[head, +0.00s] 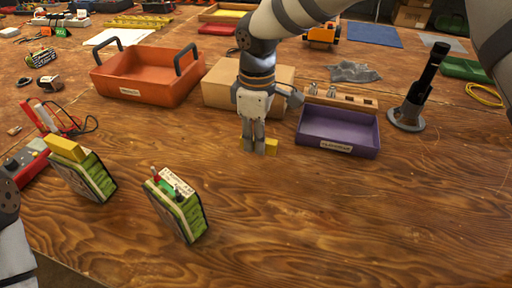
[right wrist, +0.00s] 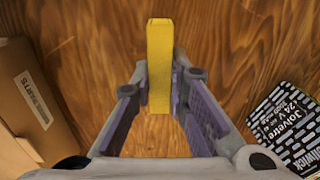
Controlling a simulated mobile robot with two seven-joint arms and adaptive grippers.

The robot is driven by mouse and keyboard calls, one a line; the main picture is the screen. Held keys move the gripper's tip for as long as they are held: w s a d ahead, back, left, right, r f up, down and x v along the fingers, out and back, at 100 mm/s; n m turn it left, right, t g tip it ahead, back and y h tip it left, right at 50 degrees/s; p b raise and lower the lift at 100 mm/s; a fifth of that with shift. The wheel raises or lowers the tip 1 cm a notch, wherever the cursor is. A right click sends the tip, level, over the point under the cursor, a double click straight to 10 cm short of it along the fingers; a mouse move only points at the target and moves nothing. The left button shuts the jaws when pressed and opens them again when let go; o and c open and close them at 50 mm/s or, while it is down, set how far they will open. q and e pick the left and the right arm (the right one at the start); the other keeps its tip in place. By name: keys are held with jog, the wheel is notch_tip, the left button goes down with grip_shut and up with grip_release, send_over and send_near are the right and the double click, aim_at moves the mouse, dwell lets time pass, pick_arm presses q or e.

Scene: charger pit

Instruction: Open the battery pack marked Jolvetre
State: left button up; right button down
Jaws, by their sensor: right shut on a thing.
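The battery pack marked Jolvetre (right wrist: 292,128) shows its black label in the right wrist view. In the head view this appears to be the green-sided pack (head: 182,212) at front center, standing without a yellow cover, with a green part and a red terminal showing on top. A second green pack (head: 88,178) to its left has a yellow block on top. My right gripper (head: 258,150) is shut on a yellow block (right wrist: 160,65), which also shows at its fingertips in the head view (head: 271,146), low over the table or on it. My left gripper is out of view.
A purple tray (head: 338,145) stands right of the gripper, a cardboard box (head: 222,85) behind it, an orange tote (head: 150,82) at back left. A red-and-grey device (head: 25,162) with leads lies at left. A black post tool (head: 408,118) stands at right. The front right table is clear.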

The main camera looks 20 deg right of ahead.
jog(key=shift+w+d+f, duration=0.15)
jog(key=shift+w+f, duration=0.05)
jog(key=shift+f, duration=0.85)
jog(key=shift+w+d+f, duration=0.15)
jog(key=shift+f, duration=0.85)
jog(key=c, duration=1.6)
grip_release()
jog(key=shift+o, duration=0.2)
